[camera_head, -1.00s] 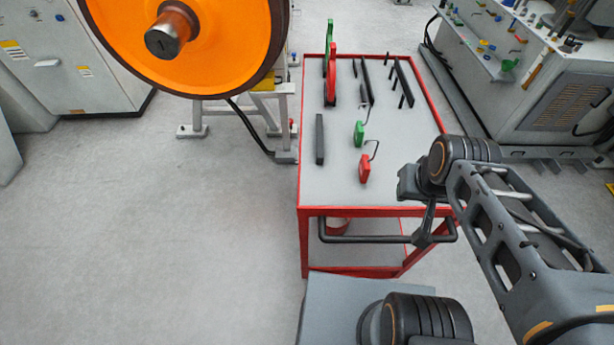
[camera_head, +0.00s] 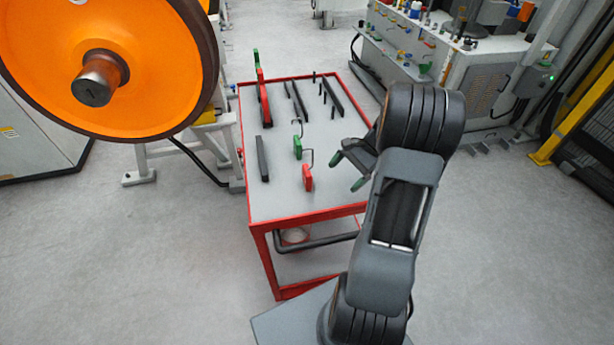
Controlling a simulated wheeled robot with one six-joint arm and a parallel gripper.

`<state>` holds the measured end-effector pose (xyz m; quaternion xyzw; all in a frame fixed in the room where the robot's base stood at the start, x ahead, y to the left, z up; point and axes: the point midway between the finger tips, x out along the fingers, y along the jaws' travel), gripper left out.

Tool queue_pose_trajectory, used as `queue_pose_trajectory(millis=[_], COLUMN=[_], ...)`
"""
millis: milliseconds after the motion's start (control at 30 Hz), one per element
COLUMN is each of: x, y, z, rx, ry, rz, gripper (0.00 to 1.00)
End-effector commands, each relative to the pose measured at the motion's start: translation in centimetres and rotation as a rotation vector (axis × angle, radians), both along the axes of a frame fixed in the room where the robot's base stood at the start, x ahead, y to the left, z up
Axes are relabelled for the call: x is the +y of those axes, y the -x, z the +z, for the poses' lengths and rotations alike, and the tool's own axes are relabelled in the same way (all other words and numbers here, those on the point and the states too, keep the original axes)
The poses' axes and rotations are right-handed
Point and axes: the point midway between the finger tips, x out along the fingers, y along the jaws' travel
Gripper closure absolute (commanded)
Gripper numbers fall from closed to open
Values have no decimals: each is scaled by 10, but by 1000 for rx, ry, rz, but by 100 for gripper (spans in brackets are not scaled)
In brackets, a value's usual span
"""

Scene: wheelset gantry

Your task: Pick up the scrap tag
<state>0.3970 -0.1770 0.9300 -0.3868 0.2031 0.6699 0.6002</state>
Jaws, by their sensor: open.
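Two small tags with thin wire hooks stand on the grey top of the red-framed cart (camera_head: 280,205). The red tag (camera_head: 307,178) is nearer to me, and the green tag (camera_head: 297,147) is just behind it. No lettering is legible on either; the red one looks like the scrap tag. My gripper (camera_head: 347,171) is open, with green fingertips, and appears empty. It is near the cart's right side, to the right of the red tag and apart from it in the picture. Its height above the top is hard to tell.
A dark bar (camera_head: 262,158) lies left of the tags. Tall red (camera_head: 263,98) and green (camera_head: 256,62) pieces stand behind it, with dark rails and pegs farther right. A large orange wheel (camera_head: 110,60) stands at the left. The cart's front left top is clear.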

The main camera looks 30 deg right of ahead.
Motion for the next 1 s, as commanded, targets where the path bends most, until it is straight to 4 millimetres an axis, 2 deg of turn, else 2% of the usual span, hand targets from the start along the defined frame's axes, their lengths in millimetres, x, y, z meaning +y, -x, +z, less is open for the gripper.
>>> queue_pose_trajectory(millis=[33,133,200,300,433,700,833,1000], x=[-13,-31,-39,-42,-30,14,28,36], y=[-7,-22,-31,-40,-45,-55,-58,-60], z=[-5,-2,6,20,27,11,4,0], rx=[30,79,110,147,182,191,188,187], ry=[-82,-241,-346,-444,-497,-503,-502,-501], rz=[-87,-225,-294,-343,-361,-363,-362,-364], gripper=[8,8,8,8,8,8,8,8])
